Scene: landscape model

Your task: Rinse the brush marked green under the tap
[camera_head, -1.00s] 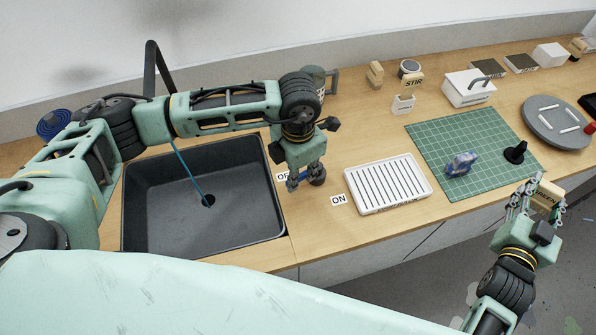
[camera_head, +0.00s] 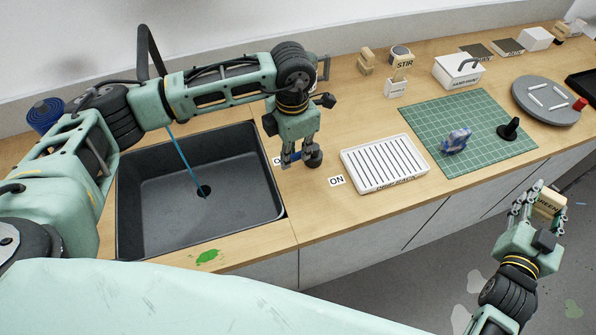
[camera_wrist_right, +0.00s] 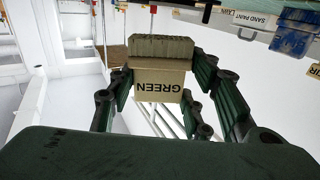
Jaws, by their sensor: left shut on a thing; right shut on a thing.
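The brush marked GREEN (camera_head: 549,205) is held in my right gripper (camera_head: 536,200), out in front of the counter's edge over the floor. In the right wrist view the fingers close on its tan block (camera_wrist_right: 158,85), with greyish bristles (camera_wrist_right: 162,47) at the far end. The black tap (camera_head: 152,52) stands behind the dark sink (camera_head: 225,195). A thin blue stream (camera_head: 183,154) runs down to the drain. My left gripper (camera_head: 300,160) is shut on a small blue handle (camera_head: 291,157) with a dark knob beside it, between the OFF and ON labels; the fingers partly hide it.
A white slotted drip tray (camera_head: 385,163) lies right of the ON label (camera_head: 336,181). A green cutting mat (camera_head: 460,130) holds a blue-white lump and a black stamp-like piece. A green splash (camera_head: 207,257) marks the counter before the sink. My left arm spans above the sink.

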